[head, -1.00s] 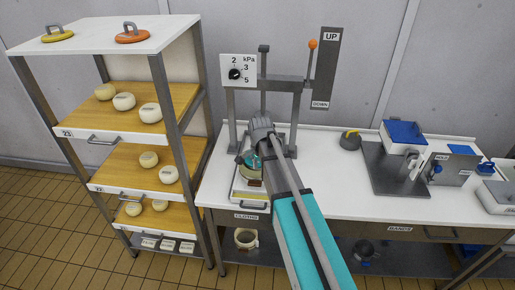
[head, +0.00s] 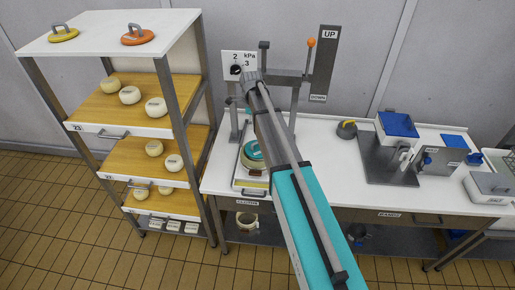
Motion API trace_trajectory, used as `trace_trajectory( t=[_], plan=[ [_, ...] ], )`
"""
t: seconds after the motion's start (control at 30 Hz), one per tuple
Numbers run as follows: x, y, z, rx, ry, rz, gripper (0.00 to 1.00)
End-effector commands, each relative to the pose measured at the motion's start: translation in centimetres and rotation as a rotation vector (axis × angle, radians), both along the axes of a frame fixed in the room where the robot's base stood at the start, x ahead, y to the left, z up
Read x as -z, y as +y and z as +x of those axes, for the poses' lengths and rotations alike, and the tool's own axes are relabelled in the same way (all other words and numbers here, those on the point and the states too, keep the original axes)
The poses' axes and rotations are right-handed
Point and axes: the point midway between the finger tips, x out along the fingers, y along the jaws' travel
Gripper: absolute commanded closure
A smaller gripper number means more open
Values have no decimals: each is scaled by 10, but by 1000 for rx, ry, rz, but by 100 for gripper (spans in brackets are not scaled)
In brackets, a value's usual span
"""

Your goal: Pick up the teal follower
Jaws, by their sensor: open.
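The teal follower (head: 251,153) is a round disc lying on a cheese mould on the press bed, at the left end of the white bench. My arm hides its right part. My gripper (head: 247,77) is at the end of my arm, in front of the press frame near the dial, and shows above the follower in the picture. It is apart from the follower and open, with nothing visible in it; the fingertips are small and hard to make out.
The press has a dial (head: 236,69) and an orange-knobbed lever (head: 311,43). A shelf rack (head: 118,131) with cheeses stands left, yellow (head: 63,35) and orange (head: 137,38) followers on top. A dark follower (head: 346,131) and metal fixtures (head: 387,161) are on the bench to the right.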

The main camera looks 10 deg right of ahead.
Motion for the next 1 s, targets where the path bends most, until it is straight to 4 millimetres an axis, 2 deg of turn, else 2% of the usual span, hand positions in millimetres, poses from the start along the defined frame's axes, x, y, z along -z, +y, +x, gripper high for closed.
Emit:
trace_trajectory(
  t=[0.37,1.0],
  plan=[
    [12,-1,0,-1,0,0,40],
    [61,-1,-2,-1,0,0,40]
  ],
)
